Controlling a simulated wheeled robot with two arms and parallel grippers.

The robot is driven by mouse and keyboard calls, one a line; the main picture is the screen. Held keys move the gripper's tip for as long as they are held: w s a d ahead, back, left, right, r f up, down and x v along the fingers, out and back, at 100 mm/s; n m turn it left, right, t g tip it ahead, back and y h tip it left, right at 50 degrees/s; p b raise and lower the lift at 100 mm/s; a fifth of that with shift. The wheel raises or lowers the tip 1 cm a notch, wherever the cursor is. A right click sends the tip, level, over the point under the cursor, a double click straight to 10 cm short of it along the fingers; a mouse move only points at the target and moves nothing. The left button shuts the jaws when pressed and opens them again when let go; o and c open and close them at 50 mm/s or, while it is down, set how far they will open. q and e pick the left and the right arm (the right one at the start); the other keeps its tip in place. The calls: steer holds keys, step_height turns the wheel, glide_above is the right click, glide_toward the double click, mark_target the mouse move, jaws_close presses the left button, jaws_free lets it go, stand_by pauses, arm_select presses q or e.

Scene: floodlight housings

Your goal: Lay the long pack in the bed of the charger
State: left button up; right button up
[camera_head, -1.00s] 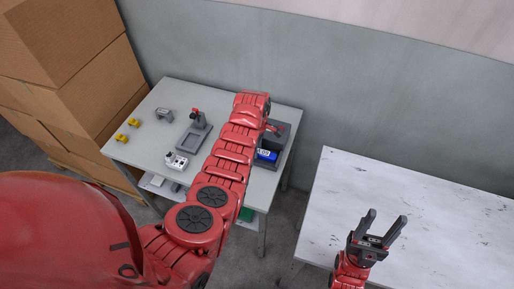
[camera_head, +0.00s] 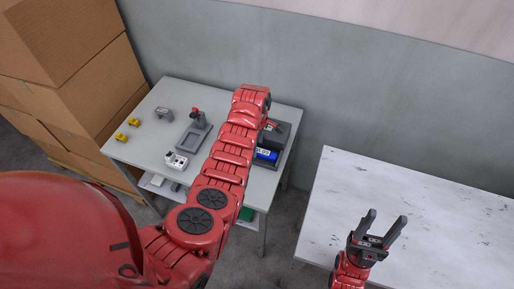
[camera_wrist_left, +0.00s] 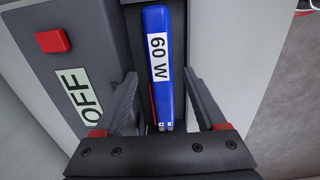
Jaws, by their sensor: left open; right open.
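In the head view, the blue pack (camera_head: 266,155) shows in front of the dark grey charger body (camera_head: 274,134). My left gripper (camera_wrist_left: 160,76) is open, with one finger on each side of the pack and no clear grip on it. In the head view, my left arm hides most of that gripper. My right gripper (camera_head: 386,216) is open and empty over the white table.
The grey table (camera_head: 155,117) also holds a grey stand with a red top (camera_head: 194,132), a small white box (camera_head: 176,161), a grey part (camera_head: 163,114) and two yellow parts (camera_head: 127,130). Cardboard boxes (camera_head: 85,100) stand at left. The white table (camera_head: 430,200) is clear.

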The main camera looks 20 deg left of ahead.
arm_select(q)
step_height(320, 180, up, 6)
steer(key=shift+r+b, duration=0.15)
steer(key=shift+b, duration=0.95)
step_height(320, 180, up, 9)
steer(key=p, duration=0.4)
steer(key=shift+s+r, duration=0.15)
